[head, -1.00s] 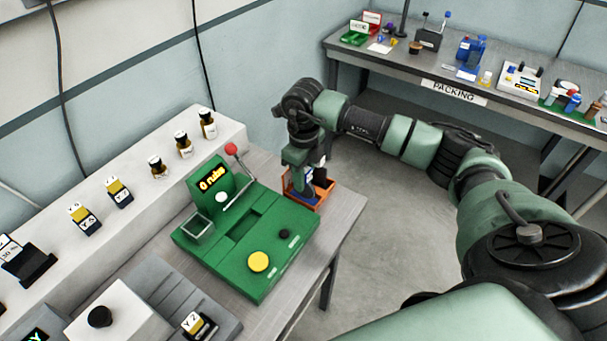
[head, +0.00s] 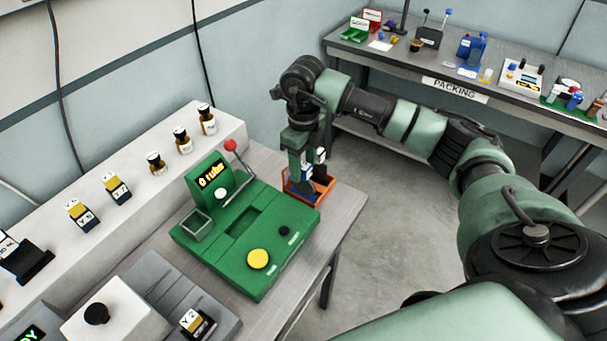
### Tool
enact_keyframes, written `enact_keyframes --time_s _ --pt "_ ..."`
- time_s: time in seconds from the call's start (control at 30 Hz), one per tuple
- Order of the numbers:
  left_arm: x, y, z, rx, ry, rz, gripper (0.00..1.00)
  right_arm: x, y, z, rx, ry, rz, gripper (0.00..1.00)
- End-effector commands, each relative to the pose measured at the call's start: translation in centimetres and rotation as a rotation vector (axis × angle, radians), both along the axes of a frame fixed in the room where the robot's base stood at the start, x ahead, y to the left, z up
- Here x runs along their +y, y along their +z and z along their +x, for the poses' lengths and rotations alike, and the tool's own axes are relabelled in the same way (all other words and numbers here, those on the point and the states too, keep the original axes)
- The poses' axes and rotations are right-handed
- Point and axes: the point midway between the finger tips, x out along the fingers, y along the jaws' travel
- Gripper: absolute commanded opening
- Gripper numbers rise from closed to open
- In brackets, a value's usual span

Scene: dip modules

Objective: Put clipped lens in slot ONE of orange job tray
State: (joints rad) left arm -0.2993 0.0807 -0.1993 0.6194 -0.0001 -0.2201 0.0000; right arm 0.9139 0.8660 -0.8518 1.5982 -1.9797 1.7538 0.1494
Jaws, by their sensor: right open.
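The orange job tray (head: 325,189) is a small open box at the right end of the near bench, beside the green machine. My right gripper (head: 306,180) points down over the tray, open, with its fingers low at the tray. A small white and blue item (head: 307,172) shows between or just behind the fingers. I cannot tell whether it is the clipped lens. The slot labels and most of the tray's inside are hidden by the gripper or too small to read. My left gripper is not in view.
The green machine (head: 275,262) with a red-knobbed lever and yellow button stands close left of the tray. Small bottles (head: 207,119) and Y-marked modules (head: 80,214) line the white ledge. The packing table (head: 400,75) stands at the back right. Open floor lies between.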

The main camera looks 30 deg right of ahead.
Motion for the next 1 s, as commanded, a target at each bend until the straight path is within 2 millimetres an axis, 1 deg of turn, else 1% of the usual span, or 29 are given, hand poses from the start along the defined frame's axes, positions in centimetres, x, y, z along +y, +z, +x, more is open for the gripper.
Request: enact_keyframes --time_s 0.03,0.2,0.3,0.4,0.6,1.0 --pt "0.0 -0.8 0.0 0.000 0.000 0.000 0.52 0.0 1.0 0.2 -0.007 -0.001 0.000 0.49" --pt "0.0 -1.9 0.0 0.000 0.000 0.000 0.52 0.0 4.7 0.1 -0.006 0.000 -0.001 0.49" --pt "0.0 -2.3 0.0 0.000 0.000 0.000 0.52 0.0 6.4 0.1 -0.005 -0.001 0.000 0.49" --pt "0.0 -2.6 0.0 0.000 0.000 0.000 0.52 0.0 7.7 0.1 -0.004 -0.001 0.001 0.49" --pt "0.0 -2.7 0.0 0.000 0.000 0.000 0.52 0.0 8.7 0.0 -0.001 -0.001 0.000 0.49" --pt "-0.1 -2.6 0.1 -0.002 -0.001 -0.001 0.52 0.0 8.7 0.0 0.000 -0.001 0.000 0.49"
